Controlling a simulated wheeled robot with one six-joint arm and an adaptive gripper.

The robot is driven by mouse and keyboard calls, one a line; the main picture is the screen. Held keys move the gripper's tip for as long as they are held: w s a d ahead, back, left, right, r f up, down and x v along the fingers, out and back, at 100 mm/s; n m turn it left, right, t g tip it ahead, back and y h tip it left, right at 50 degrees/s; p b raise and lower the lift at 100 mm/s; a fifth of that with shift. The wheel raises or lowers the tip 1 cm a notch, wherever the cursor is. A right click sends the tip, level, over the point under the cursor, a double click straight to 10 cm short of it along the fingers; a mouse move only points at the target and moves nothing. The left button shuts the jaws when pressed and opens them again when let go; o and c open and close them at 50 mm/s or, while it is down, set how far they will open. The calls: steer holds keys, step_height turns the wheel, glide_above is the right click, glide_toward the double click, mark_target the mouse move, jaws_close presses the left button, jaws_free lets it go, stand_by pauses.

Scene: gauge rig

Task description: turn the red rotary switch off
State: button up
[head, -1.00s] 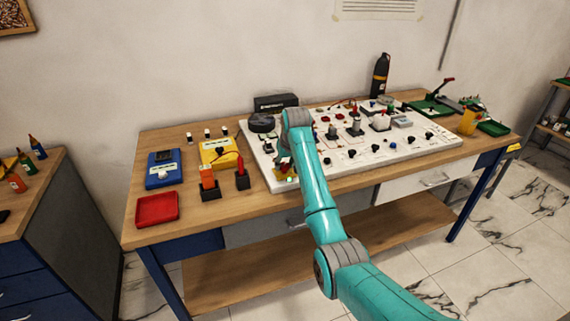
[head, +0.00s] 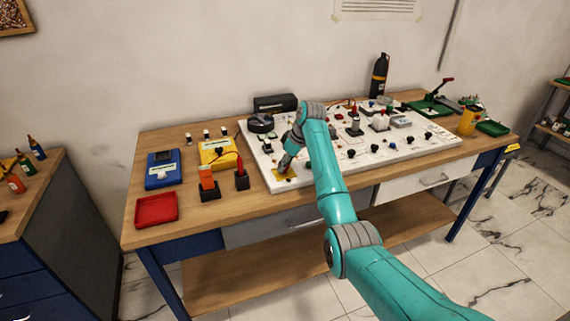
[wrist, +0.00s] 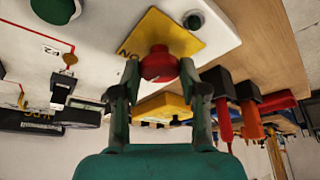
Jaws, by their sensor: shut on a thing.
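The red rotary switch (wrist: 158,64) is a round red knob on a yellow plate (wrist: 168,32) fixed to the white panel. In the wrist view my gripper (wrist: 159,72) has one finger on each side of the knob, shut on it. In the head view my gripper (head: 282,168) reaches down to the yellow plate (head: 289,175) at the near left corner of the white panel, and the knob is hidden there. The knob's pointer position cannot be read.
The white panel (head: 365,160) carries several other knobs, plugs and switches to the right. Left of the panel are a yellow meter (head: 216,152), a blue meter (head: 162,170) and a red tray (head: 157,208).

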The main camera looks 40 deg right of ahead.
steer(key=n, duration=0.2)
steer(key=n+g+y, duration=0.1)
steer(key=n, duration=0.2)
steer(key=shift+w+d+n+y, duration=0.1)
steer(key=shift+n+y, duration=0.2)
steer(key=shift+n+g+y, duration=0.4)
steer(key=shift+n+g, duration=0.5)
steer(key=shift+n, duration=1.3)
steer(key=o, duration=1.1)
steer(key=shift+f, duration=0.1)
steer(key=shift+w, duration=0.1)
steer(key=shift+d, duration=0.1)
steer(key=v, duration=1.2)
steer(key=shift+w, duration=0.1)
